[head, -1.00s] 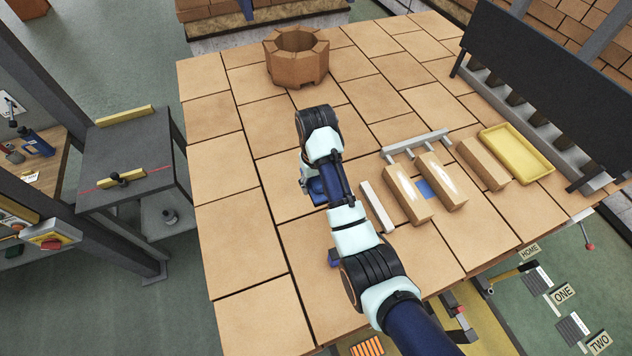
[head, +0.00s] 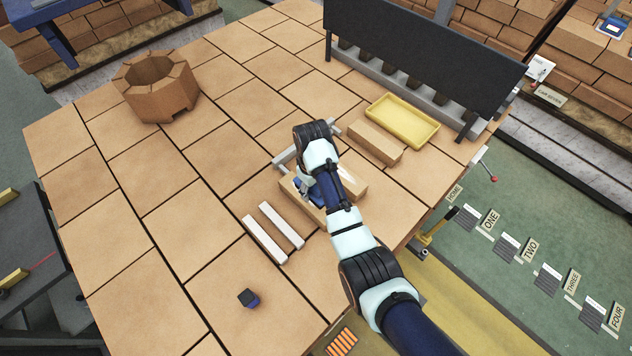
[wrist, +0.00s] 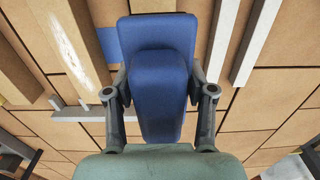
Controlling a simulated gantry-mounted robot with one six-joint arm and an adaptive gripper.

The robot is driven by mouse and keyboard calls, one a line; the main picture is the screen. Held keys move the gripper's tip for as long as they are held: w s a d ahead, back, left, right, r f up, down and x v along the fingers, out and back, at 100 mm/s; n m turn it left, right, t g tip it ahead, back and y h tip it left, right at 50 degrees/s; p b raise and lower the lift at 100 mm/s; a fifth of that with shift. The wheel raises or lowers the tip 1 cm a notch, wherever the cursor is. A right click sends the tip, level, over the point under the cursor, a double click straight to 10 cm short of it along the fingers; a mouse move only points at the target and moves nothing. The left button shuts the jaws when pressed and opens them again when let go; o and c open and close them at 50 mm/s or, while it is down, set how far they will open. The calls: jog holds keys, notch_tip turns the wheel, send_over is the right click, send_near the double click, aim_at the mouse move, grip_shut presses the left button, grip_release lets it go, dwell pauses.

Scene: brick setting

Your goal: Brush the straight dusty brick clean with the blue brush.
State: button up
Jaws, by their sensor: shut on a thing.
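My gripper (wrist: 160,105) is shut on the blue brush (wrist: 163,90), which fills the middle of the wrist view. That left brick (head: 290,190) shows only in part. The right streaked brick (head: 352,182) has whitish dust on top. In the wrist view a dusty brick (wrist: 68,45) lies left of the brush. I cannot tell whether the brush touches a brick.
Two white bars (head: 265,238) lie left of the bricks. A plain brick (head: 373,142) and a yellow tray (head: 402,120) are to the right. A grey rail (head: 283,160) runs behind. A brick ring (head: 156,90) stands far left.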

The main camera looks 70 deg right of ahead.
jog(key=shift+s+d+f, duration=0.1)
jog(key=shift+s+d, duration=0.3)
jog(key=shift+w+a+f, duration=0.1)
